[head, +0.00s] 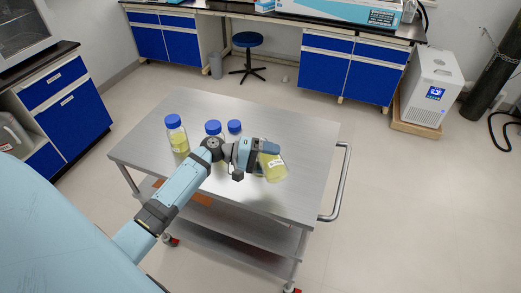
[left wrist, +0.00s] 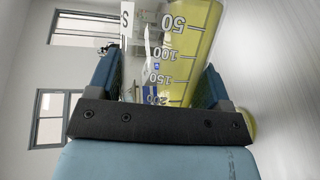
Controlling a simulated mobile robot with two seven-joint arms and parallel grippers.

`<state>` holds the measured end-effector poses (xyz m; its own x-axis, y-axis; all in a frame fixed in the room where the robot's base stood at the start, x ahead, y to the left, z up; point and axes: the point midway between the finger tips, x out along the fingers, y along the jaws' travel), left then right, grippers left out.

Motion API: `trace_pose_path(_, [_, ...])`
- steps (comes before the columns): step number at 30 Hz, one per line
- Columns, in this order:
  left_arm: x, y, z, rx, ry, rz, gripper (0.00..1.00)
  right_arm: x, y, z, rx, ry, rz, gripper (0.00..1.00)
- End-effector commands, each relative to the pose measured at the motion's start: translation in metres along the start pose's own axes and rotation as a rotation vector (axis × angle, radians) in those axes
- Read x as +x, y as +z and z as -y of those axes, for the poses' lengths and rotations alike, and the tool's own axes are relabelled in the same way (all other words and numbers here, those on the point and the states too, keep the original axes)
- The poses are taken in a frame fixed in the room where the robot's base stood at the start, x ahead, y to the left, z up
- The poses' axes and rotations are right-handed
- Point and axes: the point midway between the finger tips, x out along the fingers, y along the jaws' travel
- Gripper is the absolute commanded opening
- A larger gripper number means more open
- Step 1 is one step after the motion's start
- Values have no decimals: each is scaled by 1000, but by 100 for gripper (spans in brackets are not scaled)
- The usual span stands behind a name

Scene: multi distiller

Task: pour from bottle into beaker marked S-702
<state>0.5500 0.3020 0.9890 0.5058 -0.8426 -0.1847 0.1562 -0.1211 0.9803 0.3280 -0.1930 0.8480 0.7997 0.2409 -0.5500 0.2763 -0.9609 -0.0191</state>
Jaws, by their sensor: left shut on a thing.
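My left gripper (head: 257,149) is shut on a clear graduated vessel (head: 274,168) that looks like a beaker. The vessel is tilted over the steel cart's right part and holds yellow liquid. In the left wrist view its marks and yellow liquid (left wrist: 190,50) show between the fingers of my left gripper (left wrist: 160,90). A white label (left wrist: 126,22) shows an "S"; the rest is not readable. A blue-capped bottle (head: 177,135) with yellow liquid stands on the cart at left. Two more blue-capped bottles, one (head: 213,128) and another (head: 234,128), stand behind my arm, partly hidden. My right gripper is out of view.
The steel cart (head: 140,150) has clear top at its left, back and front right. Its push handle (head: 343,180) is on the right. Blue cabinets (head: 325,70), a stool (head: 248,40) and a white machine (head: 432,88) stand farther back. Open floor surrounds the cart.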

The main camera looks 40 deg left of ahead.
Motion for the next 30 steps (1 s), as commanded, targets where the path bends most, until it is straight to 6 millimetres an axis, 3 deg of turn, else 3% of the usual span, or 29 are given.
trace_pose_path(30, [0,-1,1,-48,22,10,36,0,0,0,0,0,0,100])
